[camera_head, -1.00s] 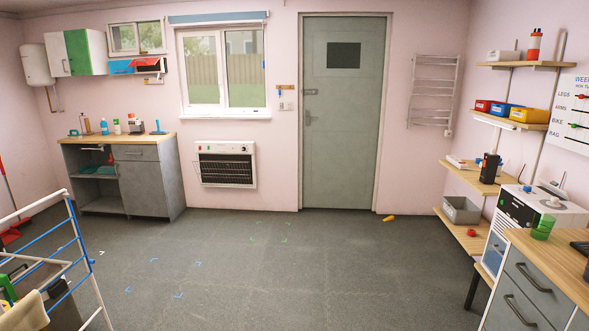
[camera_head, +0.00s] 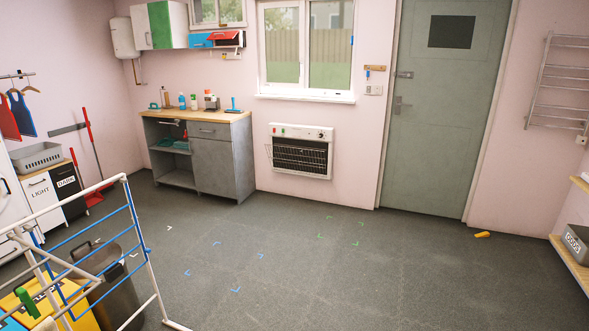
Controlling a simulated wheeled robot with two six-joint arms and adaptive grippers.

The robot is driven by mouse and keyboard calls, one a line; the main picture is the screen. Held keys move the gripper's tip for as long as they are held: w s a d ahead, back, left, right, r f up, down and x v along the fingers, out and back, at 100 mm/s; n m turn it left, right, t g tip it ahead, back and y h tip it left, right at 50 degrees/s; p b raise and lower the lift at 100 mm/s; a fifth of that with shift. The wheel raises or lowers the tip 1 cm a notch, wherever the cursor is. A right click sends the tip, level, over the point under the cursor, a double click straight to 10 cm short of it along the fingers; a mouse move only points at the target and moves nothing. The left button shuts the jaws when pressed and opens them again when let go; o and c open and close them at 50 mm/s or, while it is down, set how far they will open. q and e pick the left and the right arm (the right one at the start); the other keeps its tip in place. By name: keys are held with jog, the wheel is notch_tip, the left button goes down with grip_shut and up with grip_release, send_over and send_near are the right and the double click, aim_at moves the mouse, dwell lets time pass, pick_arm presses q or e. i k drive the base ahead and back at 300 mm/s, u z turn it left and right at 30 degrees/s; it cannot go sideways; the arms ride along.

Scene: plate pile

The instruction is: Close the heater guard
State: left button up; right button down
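The white wall heater (camera_head: 302,133) hangs on the pink wall below the window, a little left of the door. It has a control strip with a dial along its top and a dark barred front. A thin wire piece (camera_head: 269,154), which looks like the guard, sticks out at the heater's left edge. It is too small to tell its exact angle. Neither of my grippers is in view.
A drying rack (camera_head: 138,235) and a dark bin (camera_head: 115,290) stand at the front left. A grey cabinet (camera_head: 222,165) is left of the heater. A yellow object (camera_head: 482,234) lies near the door (camera_head: 440,110). The floor before the heater is clear, with small corner marks.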

aim_at(301, 152)
jog(key=u, duration=0.5)
jog(key=i, duration=5.65)
jog(key=z, duration=0.3)
